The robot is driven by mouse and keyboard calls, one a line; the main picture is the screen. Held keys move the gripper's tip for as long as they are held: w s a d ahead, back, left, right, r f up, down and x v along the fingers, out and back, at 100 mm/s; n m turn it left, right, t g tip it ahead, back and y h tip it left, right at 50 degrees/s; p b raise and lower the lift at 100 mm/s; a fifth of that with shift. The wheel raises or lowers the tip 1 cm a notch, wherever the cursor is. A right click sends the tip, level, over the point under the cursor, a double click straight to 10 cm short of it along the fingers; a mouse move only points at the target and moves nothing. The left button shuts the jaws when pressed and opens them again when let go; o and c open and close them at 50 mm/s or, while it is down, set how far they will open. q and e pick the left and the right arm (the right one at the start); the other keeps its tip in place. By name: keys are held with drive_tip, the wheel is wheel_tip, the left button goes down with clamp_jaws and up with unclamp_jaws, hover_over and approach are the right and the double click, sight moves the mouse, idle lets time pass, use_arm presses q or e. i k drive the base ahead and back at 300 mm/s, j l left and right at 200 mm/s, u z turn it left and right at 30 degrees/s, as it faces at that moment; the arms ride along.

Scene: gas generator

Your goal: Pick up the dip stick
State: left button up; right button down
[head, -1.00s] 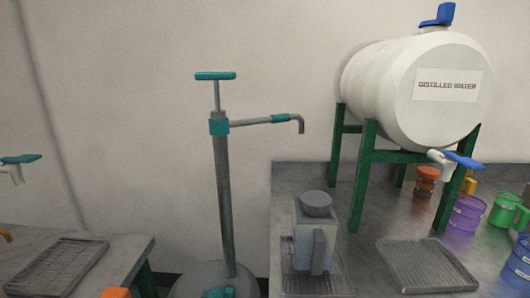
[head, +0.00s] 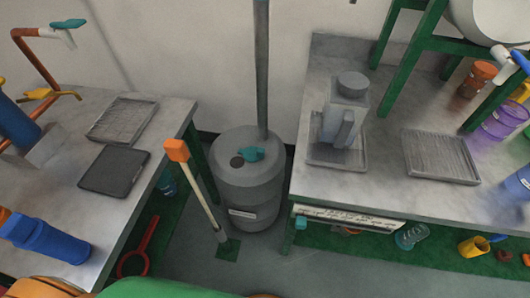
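A stick with an orange block handle (head: 176,150), a pale shaft and a grey lower end looks like the dip stick (head: 199,196). It appears tilted in the head view, in the gap between the left bench and the grey drum. Its lower end shows close to a small green square (head: 228,250) on the floor; I cannot tell whether it touches it. Neither of my grippers is in view.
A grey drum (head: 262,187) with a tall pump tube stands behind the stick. The left bench holds trays (head: 122,120) and a blue bottle-like object (head: 45,238). The right bench holds a grey jug (head: 345,112) and another tray (head: 440,157). Grey floor (head: 205,270) lies between the benches.

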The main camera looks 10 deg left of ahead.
sight(177, 150)
drive_tip(key=k+j+u, duration=0.15)
drive_tip(key=u, duration=0.8)
